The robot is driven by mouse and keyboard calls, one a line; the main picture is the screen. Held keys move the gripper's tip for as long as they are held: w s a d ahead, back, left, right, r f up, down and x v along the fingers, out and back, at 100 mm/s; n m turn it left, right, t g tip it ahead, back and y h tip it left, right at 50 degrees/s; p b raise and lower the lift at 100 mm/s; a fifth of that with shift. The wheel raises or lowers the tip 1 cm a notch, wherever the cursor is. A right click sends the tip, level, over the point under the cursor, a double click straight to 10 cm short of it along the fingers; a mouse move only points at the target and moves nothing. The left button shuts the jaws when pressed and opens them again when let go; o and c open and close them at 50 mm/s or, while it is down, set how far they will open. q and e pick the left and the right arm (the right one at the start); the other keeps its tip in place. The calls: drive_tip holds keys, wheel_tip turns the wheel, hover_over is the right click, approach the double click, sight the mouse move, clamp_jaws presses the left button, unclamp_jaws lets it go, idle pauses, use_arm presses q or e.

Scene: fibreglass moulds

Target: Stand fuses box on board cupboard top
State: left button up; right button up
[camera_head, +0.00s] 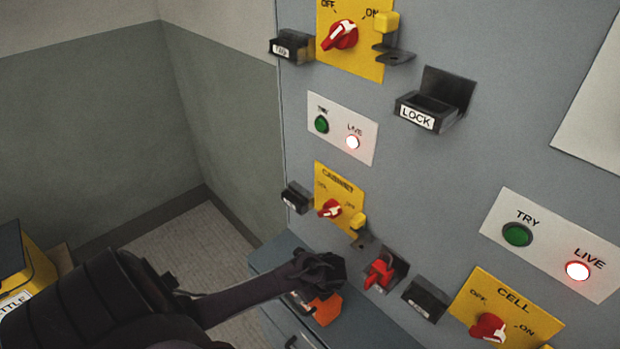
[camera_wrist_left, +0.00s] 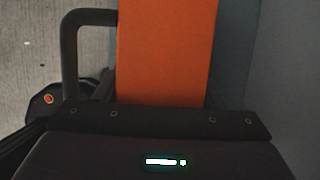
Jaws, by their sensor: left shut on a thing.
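An orange box (camera_head: 326,309), which I take to be the fuses box, is under my left gripper (camera_head: 318,272) in the head view. The gripper is shut on it. The box also fills the upper middle of the left wrist view (camera_wrist_left: 166,52), directly in front of the gripper. A low blue-grey cupboard (camera_head: 272,253) stands against the panel, with the box over or at its top. My arm and gripper hide part of both, and I cannot tell whether the box touches the top. My right gripper is not in view.
The grey panel (camera_head: 420,170) rises close behind the box, with a red padlock-like piece (camera_head: 379,273), black holders (camera_head: 427,298) and switches sticking out. A yellow container (camera_head: 30,268) stands at the far left. Floor (camera_head: 195,240) shows between wall and cupboard.

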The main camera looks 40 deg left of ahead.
use_arm(q)
drive_tip(key=shift+w+f, duration=0.1)
drive_tip(key=shift+f, duration=0.25)
drive_tip(key=o, duration=1.2)
drive_tip(key=v, duration=1.2)
